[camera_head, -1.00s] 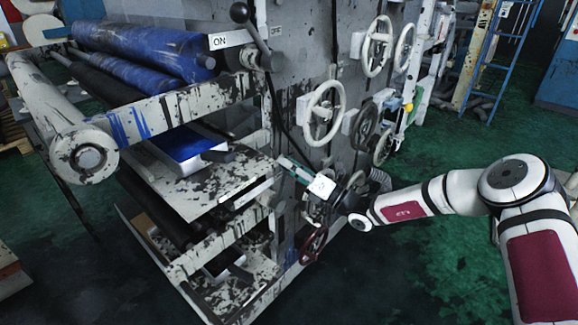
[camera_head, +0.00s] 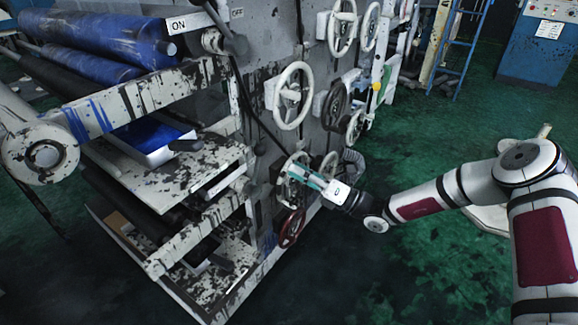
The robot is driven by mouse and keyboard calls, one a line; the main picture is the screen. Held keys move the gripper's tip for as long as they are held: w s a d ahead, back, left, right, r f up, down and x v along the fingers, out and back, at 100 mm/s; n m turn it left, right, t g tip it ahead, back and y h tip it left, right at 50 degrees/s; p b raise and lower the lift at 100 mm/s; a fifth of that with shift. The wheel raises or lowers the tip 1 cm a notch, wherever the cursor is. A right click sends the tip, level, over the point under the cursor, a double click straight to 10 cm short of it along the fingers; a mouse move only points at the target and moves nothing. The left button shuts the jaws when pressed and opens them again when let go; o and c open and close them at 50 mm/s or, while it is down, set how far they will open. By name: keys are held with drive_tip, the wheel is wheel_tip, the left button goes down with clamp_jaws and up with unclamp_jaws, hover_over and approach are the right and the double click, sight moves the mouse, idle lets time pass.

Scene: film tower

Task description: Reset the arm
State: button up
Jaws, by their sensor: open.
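My gripper (camera_head: 297,172) is at the middle of the picture, at the end of my white and dark red arm, which reaches in from the right. It is open and nothing shows between its fingers. It is in front of the side panel of the large grey film machine and overlaps a white handwheel (camera_head: 284,190) in the picture. Whether it touches that wheel cannot be told. A dark red handwheel (camera_head: 291,228) is just below it.
A larger white handwheel (camera_head: 289,95) and several others are on the panel above. A lever (camera_head: 226,32) stands beside the ON label (camera_head: 179,24). Blue rollers (camera_head: 100,35) are at upper left. A blue ladder (camera_head: 468,50) and cabinet (camera_head: 535,55) stand behind. Green floor is open at lower right.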

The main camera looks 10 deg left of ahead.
drive_tip(key=shift+d, duration=0.1)
idle(0.3)
drive_tip(key=s+d+r+n+g+h, duration=0.3)
drive_tip(key=s+r+n+g+h, duration=0.25)
drive_tip(key=s+n, duration=0.4)
drive_tip(key=s+d+r+n+g+h, duration=0.2)
drive_tip(key=s+r+n+g+h, duration=0.3)
drive_tip(key=s+n, duration=0.45)
drive_tip(key=s+d+r+n+t+h, duration=0.3)
drive_tip(key=s+d+r+n+h, duration=0.15)
drive_tip(key=s+d, duration=0.8)
drive_tip(key=s+d+r+n+t+h, duration=0.4)
drive_tip(key=s+d+n+h, duration=0.2)
drive_tip(key=s+d, duration=0.65)
wheel_tip(320, 180, up, 19)
drive_tip(key=t+p, duration=0.3)
drive_tip(key=p, duration=1.5)
drive_tip(key=shift+w+r, duration=0.2)
drive_tip(key=shift+w, duration=0.25)
drive_tip(key=shift+a, duration=0.1)
